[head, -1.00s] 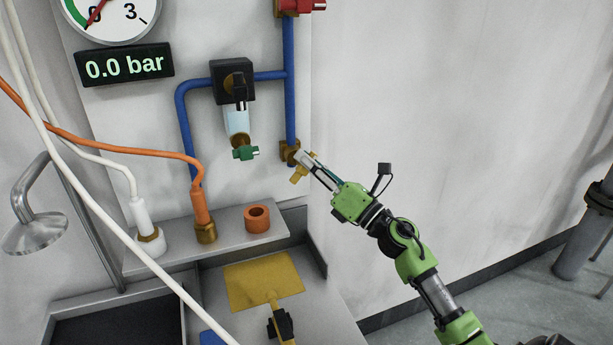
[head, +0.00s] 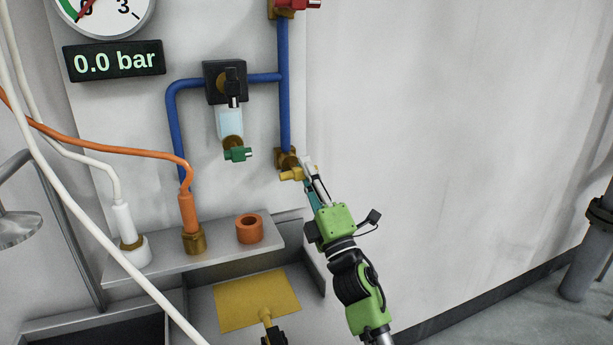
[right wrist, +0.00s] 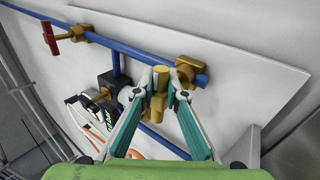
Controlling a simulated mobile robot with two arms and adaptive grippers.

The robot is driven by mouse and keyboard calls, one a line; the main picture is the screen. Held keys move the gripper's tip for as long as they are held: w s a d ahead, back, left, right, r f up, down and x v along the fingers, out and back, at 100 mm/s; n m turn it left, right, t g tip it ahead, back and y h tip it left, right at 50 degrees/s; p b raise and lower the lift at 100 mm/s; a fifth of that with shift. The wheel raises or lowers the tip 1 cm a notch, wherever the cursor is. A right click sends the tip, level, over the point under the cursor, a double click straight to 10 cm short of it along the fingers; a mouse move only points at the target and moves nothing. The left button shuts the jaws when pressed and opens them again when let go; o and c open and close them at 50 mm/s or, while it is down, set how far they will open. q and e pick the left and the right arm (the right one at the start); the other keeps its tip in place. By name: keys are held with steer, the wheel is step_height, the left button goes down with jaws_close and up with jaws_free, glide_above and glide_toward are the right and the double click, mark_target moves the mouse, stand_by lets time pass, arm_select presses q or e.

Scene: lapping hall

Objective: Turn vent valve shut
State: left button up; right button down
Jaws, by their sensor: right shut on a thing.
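The vent valve is a brass body (head: 285,158) at the lower end of the blue vertical pipe, with a yellow handle (head: 291,174). The handle lies nearly level in the head view, its end pointing left. My right gripper (head: 303,170) is shut on this handle from the lower right. In the right wrist view, the two fingers stand either side of the yellow handle (right wrist: 158,95), and the brass body (right wrist: 191,73) on the blue pipe is just beyond. The fingers partly cover the handle in the head view.
A red-handled valve (head: 300,4) sits higher on the pipe. A black fitting (head: 225,82) with a clear cup and green tap (head: 237,154) is to the left. A display (head: 113,61) reads 0.0 bar. An orange ring (head: 249,229) stands on the shelf; the right wall is bare.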

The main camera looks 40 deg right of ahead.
steer(key=shift+f+m+h, duration=0.1)
steer(key=shift+m+h, duration=0.5)
steer(key=shift+m, duration=0.2)
steer(key=c, duration=2)
jaws_free()
steer(key=shift+c, duration=0.2)
steer(key=v, duration=1.2)
